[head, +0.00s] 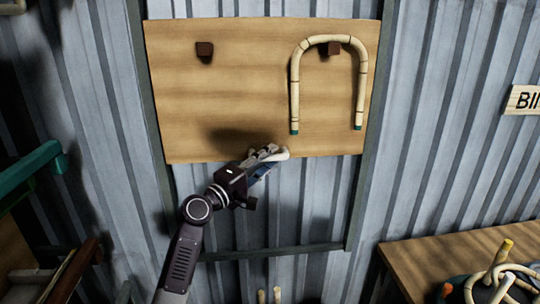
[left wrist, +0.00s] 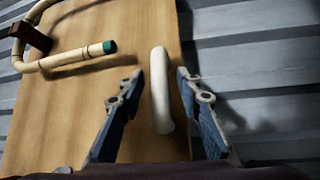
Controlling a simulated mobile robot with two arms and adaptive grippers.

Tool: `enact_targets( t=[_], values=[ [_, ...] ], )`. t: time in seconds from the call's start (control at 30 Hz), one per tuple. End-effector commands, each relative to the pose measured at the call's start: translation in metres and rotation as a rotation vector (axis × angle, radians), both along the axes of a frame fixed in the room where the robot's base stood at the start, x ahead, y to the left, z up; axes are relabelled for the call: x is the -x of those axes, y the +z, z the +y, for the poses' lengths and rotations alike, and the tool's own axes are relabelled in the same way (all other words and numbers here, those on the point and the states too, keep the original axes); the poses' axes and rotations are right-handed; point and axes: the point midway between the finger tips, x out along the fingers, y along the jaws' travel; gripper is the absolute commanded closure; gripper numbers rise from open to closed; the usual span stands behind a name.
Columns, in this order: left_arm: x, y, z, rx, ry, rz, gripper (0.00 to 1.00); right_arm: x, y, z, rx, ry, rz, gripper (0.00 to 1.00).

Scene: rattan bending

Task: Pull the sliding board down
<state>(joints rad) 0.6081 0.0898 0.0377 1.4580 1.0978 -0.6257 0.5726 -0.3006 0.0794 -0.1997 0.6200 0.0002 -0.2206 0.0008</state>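The sliding board (head: 235,85) is a light wooden panel high on the metal wall in the head view, between two upright rails. It also shows in the left wrist view (left wrist: 75,115). A white handle (left wrist: 160,90) is on the board near its lower edge; in the head view its pale end (head: 281,154) shows beside my fingers. My left gripper (head: 268,156) is at the board's bottom edge. In the left wrist view its blue-grey fingers (left wrist: 160,80) are apart, one on each side of the handle, with small visible gaps. My right gripper is not in view.
A U-shaped rattan piece (head: 295,85) hangs over the right brown peg (head: 334,48); the left peg (head: 204,49) is bare. A dark crossbar (head: 290,251) joins the rails below the board. A wooden table (head: 425,258) with rattan pieces stands at lower right.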

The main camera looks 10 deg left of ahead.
Motion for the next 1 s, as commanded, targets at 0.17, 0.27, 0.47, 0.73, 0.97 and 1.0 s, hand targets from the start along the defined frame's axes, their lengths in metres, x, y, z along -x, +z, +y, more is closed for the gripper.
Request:
enact_targets(
  t=[0.17,0.27,0.47,0.73,0.97,1.0],
  values=[
    [-0.0069,0.0009,-0.0038,0.0,0.001,0.0,0.68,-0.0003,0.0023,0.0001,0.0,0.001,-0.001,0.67],
    [-0.0075,0.0007,-0.004,0.0,0.001,0.0,0.68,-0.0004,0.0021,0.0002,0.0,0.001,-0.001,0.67],
    [-0.0073,0.0005,-0.0039,-0.001,0.001,-0.001,0.73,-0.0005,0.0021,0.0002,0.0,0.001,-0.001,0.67],
    [-0.0072,0.0004,-0.0038,-0.001,0.001,0.0,1.0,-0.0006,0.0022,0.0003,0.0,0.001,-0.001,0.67],
    [-0.0071,0.0002,-0.0037,-0.001,0.001,0.0,1.0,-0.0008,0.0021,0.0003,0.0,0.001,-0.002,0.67],
    [-0.0071,0.0002,-0.0037,-0.001,0.001,0.0,1.0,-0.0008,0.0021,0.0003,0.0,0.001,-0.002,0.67]
  ],
)
